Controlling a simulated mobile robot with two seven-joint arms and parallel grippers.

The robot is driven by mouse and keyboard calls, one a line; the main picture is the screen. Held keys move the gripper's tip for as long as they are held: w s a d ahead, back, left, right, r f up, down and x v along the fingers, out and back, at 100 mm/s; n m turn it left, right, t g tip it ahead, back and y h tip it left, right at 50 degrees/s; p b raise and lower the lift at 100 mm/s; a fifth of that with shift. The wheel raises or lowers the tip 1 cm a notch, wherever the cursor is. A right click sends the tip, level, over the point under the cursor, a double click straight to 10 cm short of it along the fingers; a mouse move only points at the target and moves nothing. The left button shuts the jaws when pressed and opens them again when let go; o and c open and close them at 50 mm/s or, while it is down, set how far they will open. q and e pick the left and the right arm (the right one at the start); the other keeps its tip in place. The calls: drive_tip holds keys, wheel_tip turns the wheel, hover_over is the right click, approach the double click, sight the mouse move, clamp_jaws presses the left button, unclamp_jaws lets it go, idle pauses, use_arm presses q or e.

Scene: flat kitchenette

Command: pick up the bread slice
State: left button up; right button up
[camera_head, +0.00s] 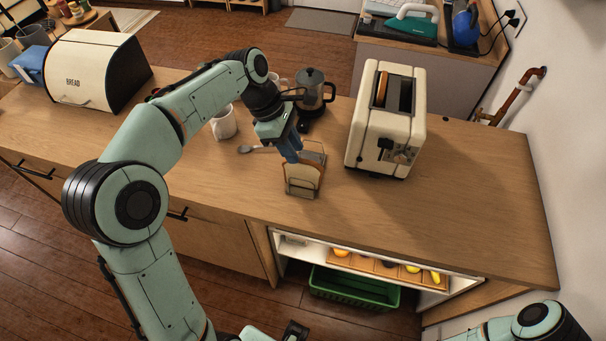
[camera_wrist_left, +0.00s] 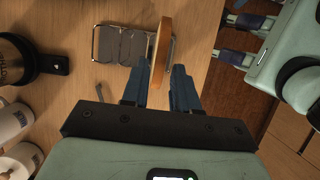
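A bread slice (camera_head: 305,175) with a brown crust stands upright in a thin wire rack (camera_head: 301,191) on the wooden counter. In the left wrist view, the slice (camera_wrist_left: 161,50) appears edge-on at one end of the wire rack (camera_wrist_left: 117,46). My left gripper (camera_head: 291,153) reaches down at the slice from above. In its wrist view, the blue fingers (camera_wrist_left: 160,76) are apart, one on each side of the slice, with a gap visible on the right side. My right gripper (camera_wrist_left: 226,38) shows at the upper right of that view, fingers apart and empty.
A cream toaster (camera_head: 387,120) with a slice in its slot stands right of the rack. A French press (camera_head: 314,92), white mug (camera_head: 224,123) and spoon (camera_head: 250,149) are behind and left. A bread box (camera_head: 90,70) is far left. The front-right counter is clear.

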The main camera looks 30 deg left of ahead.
sight(303, 164)
use_arm(q)
drive_tip(key=b+x, duration=0.1)
drive_tip(key=x, duration=0.5)
drive_tip(key=shift+d+r, duration=0.1)
drive_tip(key=shift+d, duration=0.1)
clamp_jaws()
